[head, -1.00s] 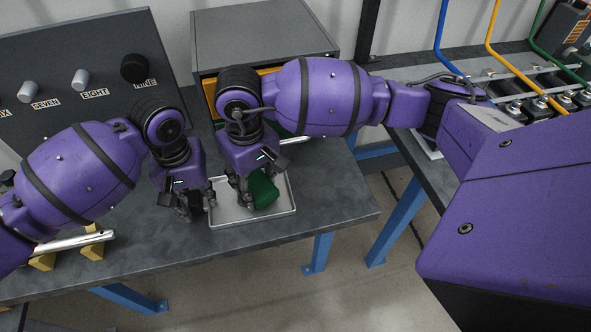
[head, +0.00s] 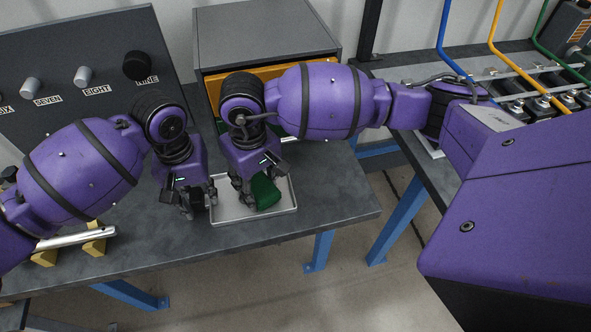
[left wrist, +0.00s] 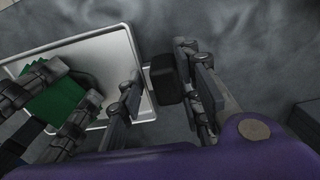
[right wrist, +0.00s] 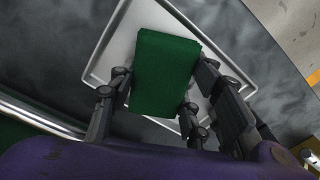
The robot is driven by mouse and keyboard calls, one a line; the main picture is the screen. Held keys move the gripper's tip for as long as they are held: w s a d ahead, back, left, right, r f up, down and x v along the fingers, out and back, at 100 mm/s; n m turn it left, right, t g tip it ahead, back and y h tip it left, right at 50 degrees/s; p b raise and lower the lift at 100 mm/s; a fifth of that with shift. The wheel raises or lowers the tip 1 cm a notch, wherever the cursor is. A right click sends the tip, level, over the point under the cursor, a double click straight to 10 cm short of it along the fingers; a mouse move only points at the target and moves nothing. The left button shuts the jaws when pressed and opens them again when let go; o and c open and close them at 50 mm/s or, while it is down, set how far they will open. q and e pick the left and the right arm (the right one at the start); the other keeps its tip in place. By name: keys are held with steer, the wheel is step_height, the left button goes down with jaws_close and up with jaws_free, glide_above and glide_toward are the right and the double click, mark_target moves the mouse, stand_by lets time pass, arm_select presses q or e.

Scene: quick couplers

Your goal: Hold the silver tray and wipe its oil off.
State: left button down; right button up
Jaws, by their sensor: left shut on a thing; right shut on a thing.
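The silver tray (head: 232,213) lies on the dark bench near its front edge. It is shallow and rectangular with a raised rim, and also shows in the left wrist view (left wrist: 118,42) and right wrist view (right wrist: 118,45). My left gripper (head: 198,206) is at the tray's left side, shut on its rim; the exact contact is partly hidden. My right gripper (head: 248,197) is over the tray, shut on a green cloth (head: 265,192). The folded cloth (right wrist: 166,75) is down at the tray's floor. I cannot make out any oil; cloth and fingers hide part of the floor.
A grey cabinet (head: 265,32) with a yellow drawer front stands behind the tray. A dark panel with knobs (head: 83,75) is at the back left. A silver bar on yellow blocks (head: 75,239) lies at the left. The bench right of the tray (head: 335,205) is clear.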

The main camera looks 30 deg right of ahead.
steer(key=shift+w+f, duration=0.1)
steer(key=shift+f, duration=0.05)
stand_by(0.6)
steer(key=shift+w+a+r, duration=0.1)
steer(key=shift+w+a, duration=0.15)
steer(key=shift+a, duration=0.45)
steer(key=shift+w+a+r, duration=0.1)
steer(key=shift+w+a, duration=0.1)
steer(key=shift+a, duration=0.5)
steer(key=shift+s+d+r, duration=0.1)
steer(key=shift+s+d, duration=0.1)
steer(key=shift+d, duration=0.45)
steer(key=shift+s+d+r, duration=0.1)
steer(key=shift+s+d, duration=0.1)
steer(key=shift+d, duration=0.4)
steer(key=shift+s+d+f, duration=0.15)
steer(key=shift+s+d, duration=0.1)
steer(key=shift+d, duration=0.5)
steer(key=shift+s+d+f, duration=0.15)
steer(key=shift+s+d, duration=0.1)
steer(key=shift+d, duration=0.5)
steer(key=shift+d+f, duration=0.1)
steer(key=shift+d, duration=0.25)
